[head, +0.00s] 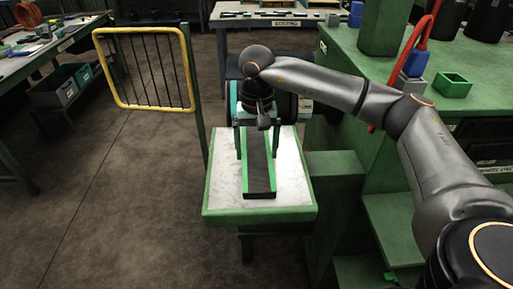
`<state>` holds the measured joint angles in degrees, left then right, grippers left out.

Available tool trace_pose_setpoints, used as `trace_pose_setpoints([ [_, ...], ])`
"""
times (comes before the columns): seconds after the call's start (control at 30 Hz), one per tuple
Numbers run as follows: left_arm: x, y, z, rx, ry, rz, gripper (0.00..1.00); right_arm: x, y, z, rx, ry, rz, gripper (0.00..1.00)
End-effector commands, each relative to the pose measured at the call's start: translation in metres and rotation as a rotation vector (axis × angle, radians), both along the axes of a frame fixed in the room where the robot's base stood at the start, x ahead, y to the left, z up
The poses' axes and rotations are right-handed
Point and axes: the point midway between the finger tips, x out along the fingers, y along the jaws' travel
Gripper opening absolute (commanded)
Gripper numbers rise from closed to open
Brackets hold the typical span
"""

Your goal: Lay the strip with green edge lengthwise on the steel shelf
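I cannot tell whether the fingers press on the strip. The gripper body hides the strip's far end. My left gripper is not in view.
A green workbench (465,60) stands at the right, with a small green bin (452,85) on it. A yellow-framed rack (146,68) stands left of the shelf. A table with a sign (270,16) stands behind.

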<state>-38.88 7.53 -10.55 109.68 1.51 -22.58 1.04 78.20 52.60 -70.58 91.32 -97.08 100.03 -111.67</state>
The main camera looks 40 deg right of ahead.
Motion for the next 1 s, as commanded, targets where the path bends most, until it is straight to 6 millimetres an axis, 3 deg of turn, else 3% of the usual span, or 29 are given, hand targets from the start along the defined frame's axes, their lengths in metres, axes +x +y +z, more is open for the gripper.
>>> trace_pose_setpoints([
  [0.3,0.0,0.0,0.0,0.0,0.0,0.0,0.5,0.0,0.0,0.001,0.0,0.0,0.0,1.0],
  [0.43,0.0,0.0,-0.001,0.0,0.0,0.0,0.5,0.001,0.0,0.01,0.001,-0.002,-0.001,1.0],
  [0.8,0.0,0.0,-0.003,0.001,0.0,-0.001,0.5,0.001,0.001,0.087,0.002,-0.005,0.0,1.0],
  [1.0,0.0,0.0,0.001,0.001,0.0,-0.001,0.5,0.0,0.0,0.118,0.0,-0.002,0.0,1.0],
])
